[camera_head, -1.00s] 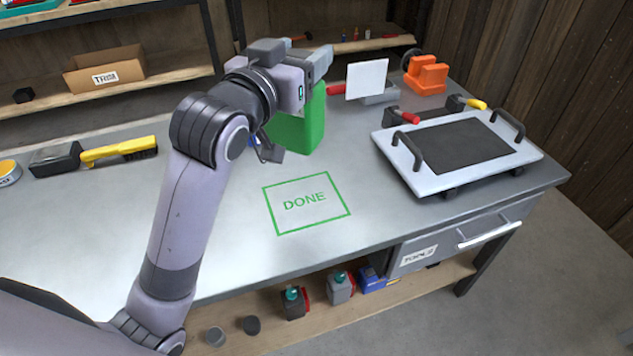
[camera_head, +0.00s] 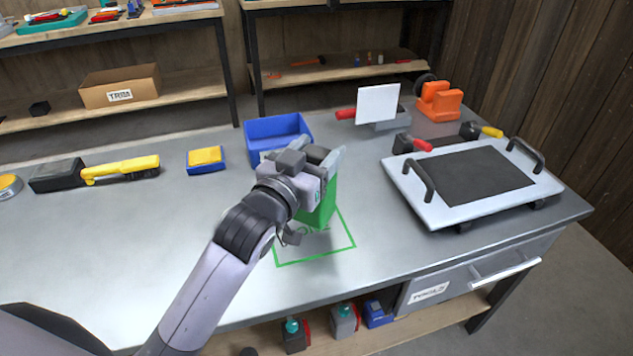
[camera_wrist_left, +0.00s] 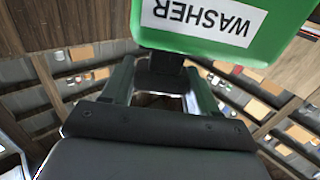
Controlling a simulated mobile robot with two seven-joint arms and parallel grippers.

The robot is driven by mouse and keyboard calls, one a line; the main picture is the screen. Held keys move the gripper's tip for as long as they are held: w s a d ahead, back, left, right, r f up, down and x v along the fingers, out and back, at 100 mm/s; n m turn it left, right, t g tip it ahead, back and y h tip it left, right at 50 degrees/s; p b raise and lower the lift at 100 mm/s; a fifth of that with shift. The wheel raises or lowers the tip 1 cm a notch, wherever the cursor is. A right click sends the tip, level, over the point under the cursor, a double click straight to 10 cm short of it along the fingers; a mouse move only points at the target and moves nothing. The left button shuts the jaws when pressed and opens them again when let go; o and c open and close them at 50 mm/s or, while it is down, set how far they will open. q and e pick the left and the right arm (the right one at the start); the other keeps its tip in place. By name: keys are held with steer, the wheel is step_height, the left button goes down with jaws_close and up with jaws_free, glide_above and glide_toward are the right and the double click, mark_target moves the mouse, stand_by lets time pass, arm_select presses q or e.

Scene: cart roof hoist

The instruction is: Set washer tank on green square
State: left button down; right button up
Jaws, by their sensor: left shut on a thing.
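The washer tank (camera_head: 319,207) is a green box, partly hidden behind my left gripper. My left gripper (camera_head: 328,162) is shut on its upper part. In the left wrist view the tank (camera_wrist_left: 275,42) shows a white WASHER label, upside down, beyond the fingers. The green square (camera_head: 348,246) is an outline painted on the grey bench top. The tank is over the back part of the square and covers some of its lettering. A shadow lies below the tank, but I cannot tell whether its bottom touches the bench. My right gripper is not in view.
A blue open bin (camera_head: 262,133) stands behind the tank. A white tray with handles (camera_head: 416,201) stands at the right, and a white card (camera_head: 378,104) behind it. A yellow brush (camera_head: 120,168) and a blue-yellow block (camera_head: 205,159) lie left. The bench's front left is clear.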

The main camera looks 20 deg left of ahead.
arm_select(q)
step_height(320, 180, down, 5)
steer(key=shift+b, duration=0.45)
steer(key=shift+f, duration=0.2)
steer(key=shift+c, duration=1.4)
jaws_free()
steer(key=shift+f, duration=0.1)
steer(key=shift+s, duration=0.15)
steer(key=s+a, duration=0.2)
steer(key=s, duration=0.9)
steer(key=shift+s+a, duration=0.15)
steer(key=shift+s, duration=0.1)
